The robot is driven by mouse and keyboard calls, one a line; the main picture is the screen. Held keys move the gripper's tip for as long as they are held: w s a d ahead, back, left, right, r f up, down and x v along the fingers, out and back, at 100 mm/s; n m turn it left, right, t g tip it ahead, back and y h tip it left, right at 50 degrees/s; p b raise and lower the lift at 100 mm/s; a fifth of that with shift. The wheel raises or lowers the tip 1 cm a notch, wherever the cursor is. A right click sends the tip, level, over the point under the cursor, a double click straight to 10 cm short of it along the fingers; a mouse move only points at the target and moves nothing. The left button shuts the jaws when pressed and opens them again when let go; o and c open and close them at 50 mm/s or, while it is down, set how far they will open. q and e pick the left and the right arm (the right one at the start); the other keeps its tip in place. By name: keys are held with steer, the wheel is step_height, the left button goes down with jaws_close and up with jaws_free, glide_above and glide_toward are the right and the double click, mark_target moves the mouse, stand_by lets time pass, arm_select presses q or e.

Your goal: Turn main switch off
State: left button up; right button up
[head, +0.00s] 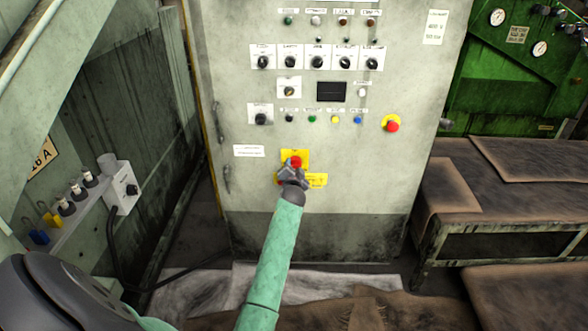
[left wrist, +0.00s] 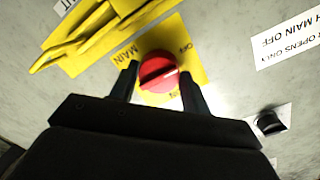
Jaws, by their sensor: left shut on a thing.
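The main switch is a red rotary knob (head: 296,161) on a yellow plate (head: 301,154), low on the front of the grey control cabinet. In the left wrist view the red knob (left wrist: 158,73) sits between my two dark fingers, and the yellow plate (left wrist: 196,62) shows lettering including "MAIN". My left gripper (head: 293,170) reaches up to the knob from below and is shut on it. The left gripper (left wrist: 159,82) partly covers the plate in the wrist view. My right gripper does not show.
The grey cabinet (head: 232,190) carries rows of selector knobs, coloured buttons and a red emergency button (head: 392,126) on yellow. A metal bench (head: 448,205) stands right, and a small grey box (head: 121,188) left.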

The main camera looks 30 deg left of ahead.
arm_select(q)
steer(key=shift+f, duration=0.1)
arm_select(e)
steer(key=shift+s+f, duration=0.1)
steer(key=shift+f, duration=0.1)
arm_select(q)
steer(key=o, duration=0.8)
steer(key=shift+c, duration=0.2)
steer(key=shift+o, duration=1.1)
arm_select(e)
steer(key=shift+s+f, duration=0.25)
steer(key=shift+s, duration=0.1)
arm_select(q)
steer(key=v, duration=0.7)
steer(key=shift+s+d, duration=0.2)
steer(key=shift+s, duration=0.15)
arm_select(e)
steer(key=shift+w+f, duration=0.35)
